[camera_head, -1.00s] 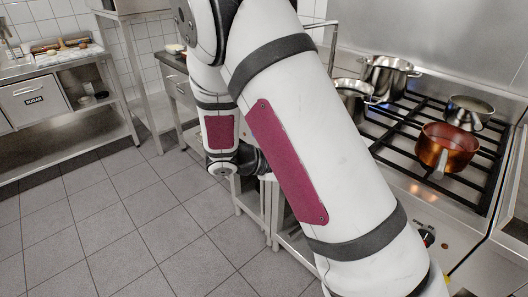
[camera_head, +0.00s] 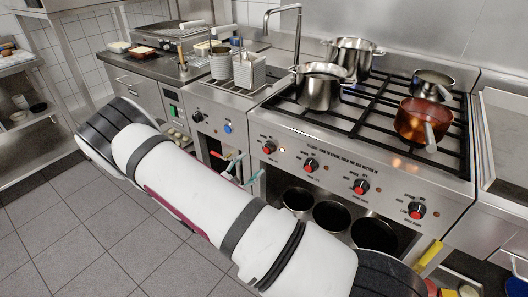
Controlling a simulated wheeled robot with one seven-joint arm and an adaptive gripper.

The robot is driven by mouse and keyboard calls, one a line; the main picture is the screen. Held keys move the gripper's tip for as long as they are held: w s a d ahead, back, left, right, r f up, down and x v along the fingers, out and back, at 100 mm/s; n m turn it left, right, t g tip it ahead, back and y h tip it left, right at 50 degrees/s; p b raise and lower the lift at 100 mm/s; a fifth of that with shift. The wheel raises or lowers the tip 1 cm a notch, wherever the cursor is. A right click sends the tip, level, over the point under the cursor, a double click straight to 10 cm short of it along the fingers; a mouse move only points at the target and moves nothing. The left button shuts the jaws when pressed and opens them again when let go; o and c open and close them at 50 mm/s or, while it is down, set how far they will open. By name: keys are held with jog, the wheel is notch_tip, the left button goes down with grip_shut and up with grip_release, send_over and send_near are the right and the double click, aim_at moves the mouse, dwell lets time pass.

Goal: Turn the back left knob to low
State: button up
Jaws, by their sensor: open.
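The gas stove (camera_head: 300,139) fills the right half of the head view. Its front panel carries a row of red-and-black knobs: a leftmost knob (camera_head: 269,147), a second knob (camera_head: 311,165), a third knob (camera_head: 361,186) and a rightmost knob (camera_head: 416,210). Which one serves the back left burner cannot be read at this size, nor can their exact settings. My white arm crosses low in front of the stove from the left to the bottom right. My gripper is not in view.
Steel pots (camera_head: 319,88) (camera_head: 355,58) stand on the stove's left side; a small saucepan (camera_head: 432,83) and copper pan (camera_head: 422,122) stand on its right. A yellow handle (camera_head: 428,254) shows below. Open tiled floor (camera_head: 60,245) lies lower left.

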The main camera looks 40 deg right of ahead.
aim_at(266, 151)
jog(key=x, duration=1)
jog(key=c, duration=1.2)
